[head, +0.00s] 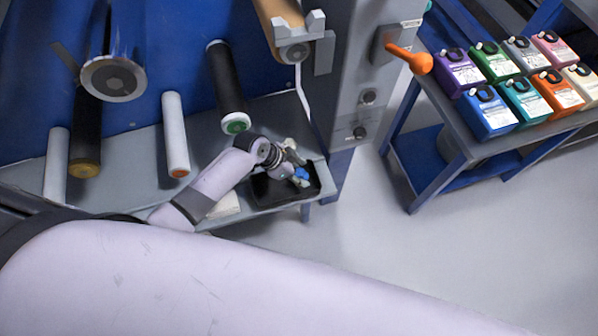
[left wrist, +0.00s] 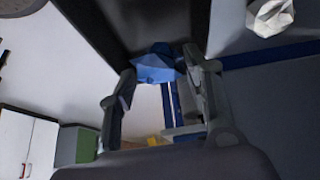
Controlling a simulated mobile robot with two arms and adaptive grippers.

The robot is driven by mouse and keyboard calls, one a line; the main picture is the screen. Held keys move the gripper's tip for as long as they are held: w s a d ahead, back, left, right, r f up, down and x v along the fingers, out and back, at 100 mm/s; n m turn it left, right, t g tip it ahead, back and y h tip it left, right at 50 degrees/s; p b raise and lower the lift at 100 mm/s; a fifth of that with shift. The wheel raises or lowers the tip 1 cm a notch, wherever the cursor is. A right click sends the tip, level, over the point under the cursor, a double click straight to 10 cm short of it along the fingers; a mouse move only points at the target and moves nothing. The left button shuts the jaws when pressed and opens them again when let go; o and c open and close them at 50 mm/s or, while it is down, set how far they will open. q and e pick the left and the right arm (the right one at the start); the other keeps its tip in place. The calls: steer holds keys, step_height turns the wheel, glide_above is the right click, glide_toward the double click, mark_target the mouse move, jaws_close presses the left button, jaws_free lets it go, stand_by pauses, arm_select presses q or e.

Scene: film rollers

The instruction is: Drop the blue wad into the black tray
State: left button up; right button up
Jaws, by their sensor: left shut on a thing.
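The blue wad (head: 302,173) is crumpled and small. My left gripper (head: 297,175) is shut on it, and in the head view both appear over the right part of the black tray (head: 272,194). The tray lies on a grey shelf, partly hidden by my arm. In the left wrist view the blue wad (left wrist: 155,66) sits between the fingertips of my left gripper (left wrist: 160,76), in front of a dark surface that looks like the tray (left wrist: 150,22). The gap between wad and tray is hard to judge. My right gripper is not in view.
A white wad (left wrist: 270,16) lies beside the tray. Several rollers, one with a green end (head: 235,122), project above the grey shelf (head: 135,160). A grey machine column (head: 365,80) stands to the right. Farther right, a table (head: 455,125) holds several coloured jugs.

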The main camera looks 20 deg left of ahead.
arm_select(q)
steer(key=shift+f, duration=0.3)
steer(key=shift+f+b, duration=0.4)
steer(key=shift+f, duration=0.15)
steer(key=o, duration=0.8)
steer(key=shift+c, duration=0.2)
